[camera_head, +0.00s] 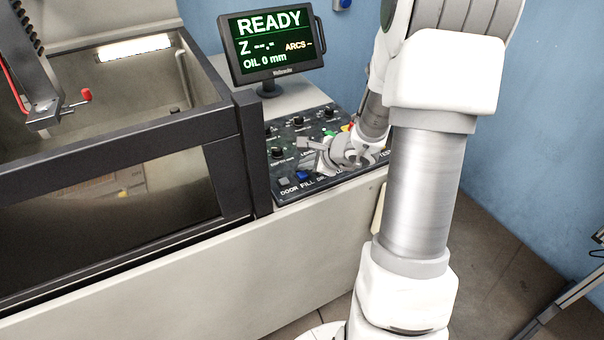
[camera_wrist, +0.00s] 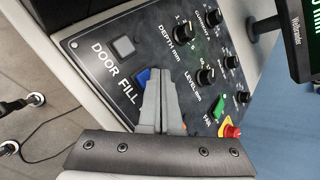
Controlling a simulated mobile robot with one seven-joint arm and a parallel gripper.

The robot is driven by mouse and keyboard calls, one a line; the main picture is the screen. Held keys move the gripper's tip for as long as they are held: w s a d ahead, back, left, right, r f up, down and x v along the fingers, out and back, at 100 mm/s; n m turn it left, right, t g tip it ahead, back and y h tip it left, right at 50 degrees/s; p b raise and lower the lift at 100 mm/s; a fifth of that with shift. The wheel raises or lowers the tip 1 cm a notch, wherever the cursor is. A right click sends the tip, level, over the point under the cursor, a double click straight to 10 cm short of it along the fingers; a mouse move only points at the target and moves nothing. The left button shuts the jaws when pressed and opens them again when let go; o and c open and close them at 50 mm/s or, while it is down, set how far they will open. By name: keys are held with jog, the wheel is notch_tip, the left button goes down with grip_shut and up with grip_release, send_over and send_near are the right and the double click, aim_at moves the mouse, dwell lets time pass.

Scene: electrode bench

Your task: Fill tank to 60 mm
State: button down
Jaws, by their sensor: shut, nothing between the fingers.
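The tank (camera_head: 105,215) stands at the left in the head view, with a dark-framed window. The monitor (camera_head: 272,45) reads READY, Z --.-, OIL 0 mm. The control panel (camera_head: 285,190) lies right of the tank. In the wrist view the blue FILL button (camera_wrist: 143,77) is partly hidden behind my gripper (camera_wrist: 158,72); it also shows in the head view (camera_head: 304,175). The LEVEL mm knob (camera_wrist: 205,76) is right of the fingers; its setting is too small to read. My gripper is shut and empty, its tips over the panel beside the FILL button; I cannot tell whether they touch.
A grey DOOR button (camera_wrist: 123,47), a DEPTH mm knob (camera_wrist: 184,40), a green button (camera_wrist: 217,104) and a red stop button (camera_wrist: 230,131) crowd the panel. A blue wall stands behind. Dark cables lie on the floor beside the bench.

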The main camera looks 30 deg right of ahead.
aim_at(305, 176)
jog(key=shift+f, duration=0.15)
jog(key=shift+f+b, duration=0.3)
jog(key=shift+b, duration=0.45)
jog(key=shift+f+b, duration=0.45)
jog(key=shift+b, duration=0.1)
dwell(0.6)
jog(key=shift+r, duration=0.1)
jog(key=shift+r+p, duration=0.6)
jog(key=shift+r, duration=0.15)
jog(key=shift+r+p, duration=1.9)
jog(key=shift+r, duration=0.7)
